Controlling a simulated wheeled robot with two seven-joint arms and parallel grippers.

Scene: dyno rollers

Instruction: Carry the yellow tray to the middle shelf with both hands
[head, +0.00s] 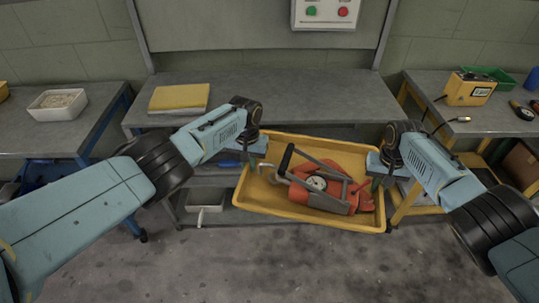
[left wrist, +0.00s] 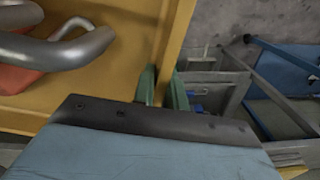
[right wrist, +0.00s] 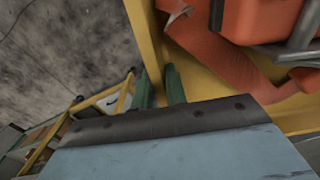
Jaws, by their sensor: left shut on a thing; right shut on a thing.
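The yellow tray (head: 290,209) hangs between my two grippers in front of the middle bench, above the floor. It holds an orange tool with grey handles (head: 325,187). My left gripper (head: 250,160) is shut on the tray's left wall; in the left wrist view its green fingers (left wrist: 163,92) straddle the rim. My right gripper (head: 382,170) is shut on the right wall; in the right wrist view its green fingers (right wrist: 160,92) straddle the rim. The middle shelf (head: 205,181), below the bench top, is partly hidden behind the tray and my left arm.
The grey bench top (head: 290,95) carries a yellow folder-like item (head: 179,98). Side benches stand left, with a white box (head: 57,104), and right, with a yellow device (head: 469,89). The front floor is clear.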

